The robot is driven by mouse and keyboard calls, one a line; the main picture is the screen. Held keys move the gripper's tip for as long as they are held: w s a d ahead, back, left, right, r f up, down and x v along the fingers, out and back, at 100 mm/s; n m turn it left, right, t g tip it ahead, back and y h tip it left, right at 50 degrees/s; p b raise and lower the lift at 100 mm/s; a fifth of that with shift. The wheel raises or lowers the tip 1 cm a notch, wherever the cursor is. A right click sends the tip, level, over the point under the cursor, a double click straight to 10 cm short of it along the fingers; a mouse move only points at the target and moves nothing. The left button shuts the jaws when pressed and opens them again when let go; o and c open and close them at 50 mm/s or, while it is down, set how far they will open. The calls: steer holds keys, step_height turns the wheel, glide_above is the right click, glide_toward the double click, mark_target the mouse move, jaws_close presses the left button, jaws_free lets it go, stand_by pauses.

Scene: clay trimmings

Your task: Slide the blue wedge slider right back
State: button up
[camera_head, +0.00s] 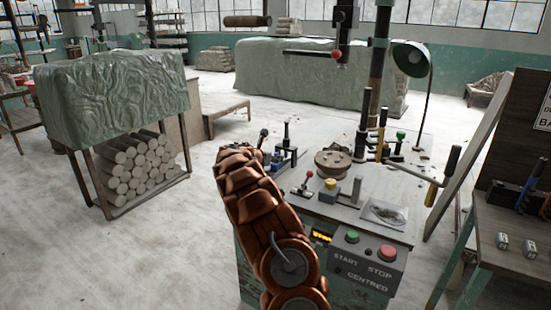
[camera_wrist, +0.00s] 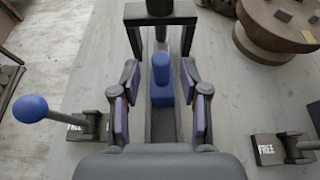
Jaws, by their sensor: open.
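The blue wedge slider (camera_wrist: 162,82) sits in a grey channel in the wrist view, with a blue upright knob on its base. A dark bracket stands over the far end of the channel. My gripper (camera_wrist: 162,112) is open, its two purple-padded fingers on either side of the channel, just short of the slider. The slider appears between or just beyond the fingertips; I see no contact. In the head view, blue parts of the slider unit (camera_head: 284,157) show on the machine table beside my copper-coloured arm, which hides my gripper there.
A round wooden wheel (camera_head: 333,163) stands right of the slider. A blue-knobbed lever (camera_wrist: 30,109) stands at left by a FREE plate (camera_wrist: 88,126); another FREE plate (camera_wrist: 266,150) lies at right. START and STOP buttons (camera_head: 352,237) are on the front panel.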

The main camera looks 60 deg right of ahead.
steer(key=v, duration=0.9)
steer(key=shift+a+r, duration=0.15)
steer(key=shift+a, duration=0.15)
